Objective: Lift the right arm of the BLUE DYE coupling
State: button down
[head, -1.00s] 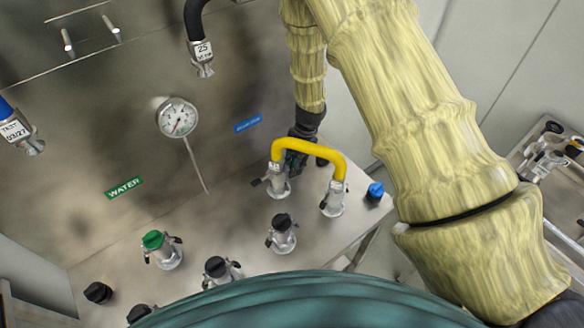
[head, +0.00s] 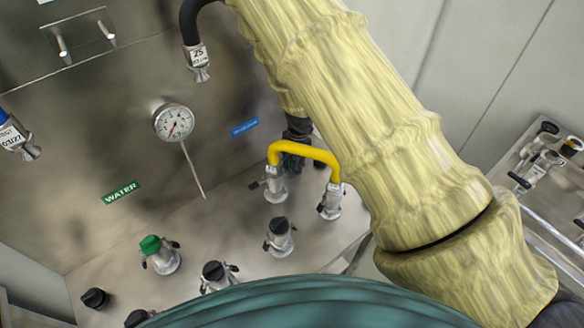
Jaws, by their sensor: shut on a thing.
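The blue label (head: 244,127), too small to read, is on the steel panel. Below it stands the BLUE DYE coupling (head: 276,188), a silver fitting with one end of a yellow hose (head: 305,152) on top. Its dark left arm (head: 257,184) sticks out to the left. My black gripper (head: 293,158) reaches down behind the hose to the coupling's right side. It is shut on the coupling's right arm, which is mostly hidden by the hose and fingers, so its angle cannot be told.
The hose's other end sits on a second silver coupling (head: 331,202), close to my forearm. A black-capped coupling (head: 279,238) and a green-capped one (head: 160,254) stand nearer. A dial gauge (head: 173,123) and a hanging black hose (head: 195,45) are left. A cart (head: 545,200) stands right.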

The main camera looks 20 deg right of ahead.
jog(key=c, duration=1.4)
grip_release()
jog(key=shift+s+r, duration=0.1)
jog(key=shift+o, duration=0.2)
notch_tip(320, 180, up, 7)
jog(key=shift+w+d+r, duration=0.2)
jog(key=shift+d, duration=0.25)
jog(key=shift+d, duration=0.1)
